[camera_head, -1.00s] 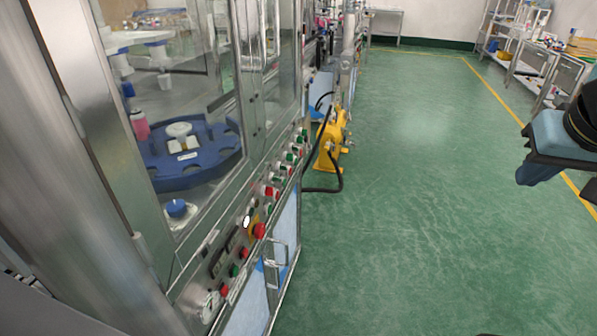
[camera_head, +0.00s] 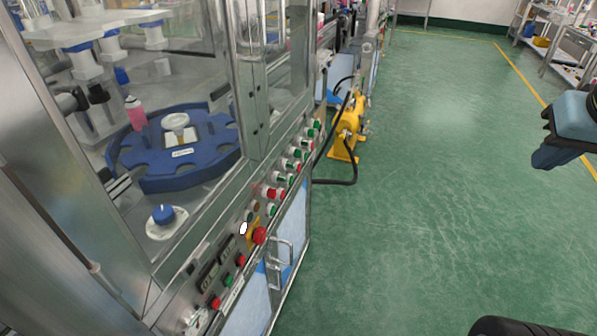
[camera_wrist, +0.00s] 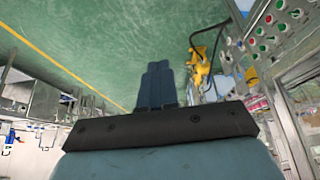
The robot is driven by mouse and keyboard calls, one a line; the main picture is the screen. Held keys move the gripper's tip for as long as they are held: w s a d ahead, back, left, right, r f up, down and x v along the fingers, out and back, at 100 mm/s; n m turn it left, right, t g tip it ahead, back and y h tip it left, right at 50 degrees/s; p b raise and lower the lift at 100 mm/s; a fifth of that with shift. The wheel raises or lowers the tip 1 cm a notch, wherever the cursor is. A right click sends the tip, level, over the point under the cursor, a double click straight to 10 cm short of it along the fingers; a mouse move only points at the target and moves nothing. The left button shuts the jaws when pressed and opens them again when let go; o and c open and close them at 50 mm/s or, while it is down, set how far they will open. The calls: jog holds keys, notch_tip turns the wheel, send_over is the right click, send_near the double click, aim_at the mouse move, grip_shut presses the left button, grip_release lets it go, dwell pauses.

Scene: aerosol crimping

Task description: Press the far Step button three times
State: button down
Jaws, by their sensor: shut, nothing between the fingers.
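The machine's slanted control panel (camera_head: 222,255) runs along its front edge in the head view, with several red and green buttons. A row of paired red and green buttons (camera_head: 295,160) continues toward the far end. Labels are too small to read, so I cannot tell which is the far Step button. In the wrist view the buttons (camera_wrist: 268,30) show at the upper right, on a tilted picture. My gripper (camera_wrist: 158,66) is shut and empty in the wrist view, well apart from the panel and over open floor.
A red emergency-type knob (camera_head: 259,235) and a metal door handle (camera_head: 285,258) stick out from the machine front. A yellow device (camera_head: 348,128) with a black hose stands on the floor beside the machine. Green floor (camera_head: 430,170) is clear to the right.

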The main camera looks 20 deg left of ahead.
aim_at(291, 180)
jog(key=w+a+f+y, duration=0.1)
jog(key=w+a+f, duration=0.35)
jog(key=w, duration=0.35)
jog(key=w+a+f+m+t, duration=0.1)
jog(key=w+a+f, duration=0.2)
jog(key=w+f, duration=0.3)
jog(key=w+a+f+y, duration=0.1)
jog(key=w+a+f, duration=0.3)
jog(key=w, duration=0.5)
jog(key=w+a+f+m+y, duration=0.1)
jog(key=a+f+m+y, duration=0.4)
jog(key=a+f, duration=1.7)
jog(key=shift+w+f+t+y, duration=0.25)
jog(key=shift+f+t+y, duration=0.15)
jog(key=shift+f+y, duration=0.55)
jog(key=shift+a, duration=0.1)
jog(key=a, duration=0.8)
jog(key=shift+w+a, duration=0.35)
jog(key=shift+a+r, duration=0.1)
jog(key=shift+a, duration=0.05)
